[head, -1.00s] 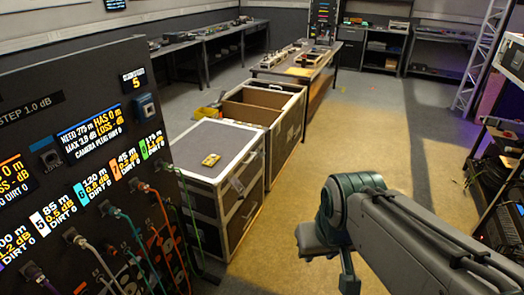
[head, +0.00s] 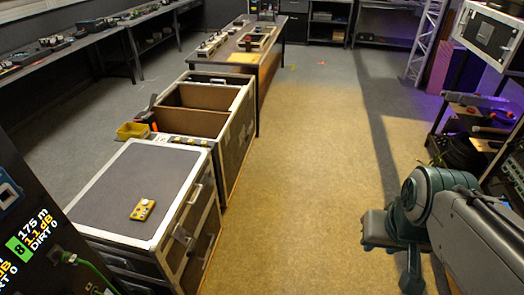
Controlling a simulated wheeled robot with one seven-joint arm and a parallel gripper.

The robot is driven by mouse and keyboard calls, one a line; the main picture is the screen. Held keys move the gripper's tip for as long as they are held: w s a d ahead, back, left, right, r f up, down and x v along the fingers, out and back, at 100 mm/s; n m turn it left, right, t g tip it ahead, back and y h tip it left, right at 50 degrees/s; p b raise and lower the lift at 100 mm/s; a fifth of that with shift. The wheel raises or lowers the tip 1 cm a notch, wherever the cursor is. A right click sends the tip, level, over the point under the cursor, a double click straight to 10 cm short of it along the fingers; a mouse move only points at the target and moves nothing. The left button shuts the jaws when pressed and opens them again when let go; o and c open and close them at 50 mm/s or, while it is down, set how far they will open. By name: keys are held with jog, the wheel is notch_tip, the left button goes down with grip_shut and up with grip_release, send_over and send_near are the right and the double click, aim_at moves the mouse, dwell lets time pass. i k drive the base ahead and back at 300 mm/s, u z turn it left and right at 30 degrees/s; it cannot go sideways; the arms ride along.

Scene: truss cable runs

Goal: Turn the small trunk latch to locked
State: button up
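A closed dark trunk with pale metal edges (head: 125,180) stands at the lower left in the head view. Small metal fittings (head: 182,237) sit on its right side near the top edge. I cannot tell which fitting is the small trunk latch, or how it is turned. Behind it stands an open-topped trunk (head: 243,100) with brown inner panels. My arm reaches in from the right edge, and its teal and grey end (head: 395,235) is over bare floor, well apart from both trunks. The fingers are not clear enough to tell whether they are open or shut.
A yellow device (head: 143,210) lies on the near trunk's lid. A yellow bin (head: 133,131) is beside the open trunk. A dark panel (head: 25,235) with cables is at lower left. Equipment racks (head: 490,130) line the right. The floor between is clear.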

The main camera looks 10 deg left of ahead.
aim_at(210, 181)
jog(key=u, duration=0.4)
jog(key=i, duration=1.55)
jog(key=u, duration=0.85)
